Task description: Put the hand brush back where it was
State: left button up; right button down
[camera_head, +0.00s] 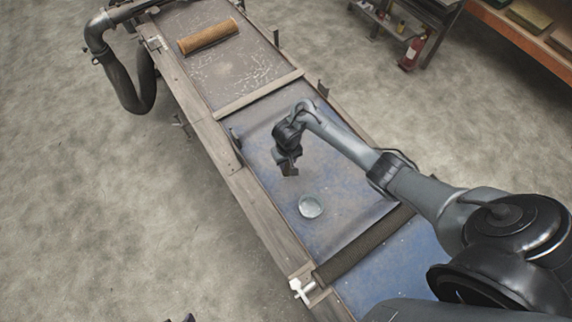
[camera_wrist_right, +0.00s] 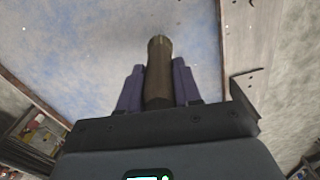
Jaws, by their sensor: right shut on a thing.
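My right gripper (camera_head: 288,168) is above the blue part of the long table, pointing down. In the right wrist view its two purple fingers (camera_wrist_right: 159,88) are shut on a brown, rounded, handle-like piece (camera_wrist_right: 158,62), which I take to be the hand brush. Its bristles cannot be made out. In the head view the held piece is too small and dark to tell apart from the gripper. A small dark tip at the bottom edge of the head view may be part of my left gripper (camera_head: 183,319); its jaws cannot be made out.
A round clear dish (camera_head: 310,206) lies on the blue table surface (camera_head: 345,200). A dark roll (camera_head: 362,246) crosses the table in front of it. A wooden strip (camera_head: 258,95) divides the table, and an orange-brown roll (camera_head: 208,36) lies beyond it. The blue area around the dish is free.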

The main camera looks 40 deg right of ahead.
aim_at(286, 166)
jog(key=shift+w+f+b, duration=0.15)
jog(key=shift+f+b, duration=0.7)
jog(key=shift+f, duration=1.25)
jog(key=shift+f, duration=0.15)
jog(key=c, duration=0.8)
grip_release()
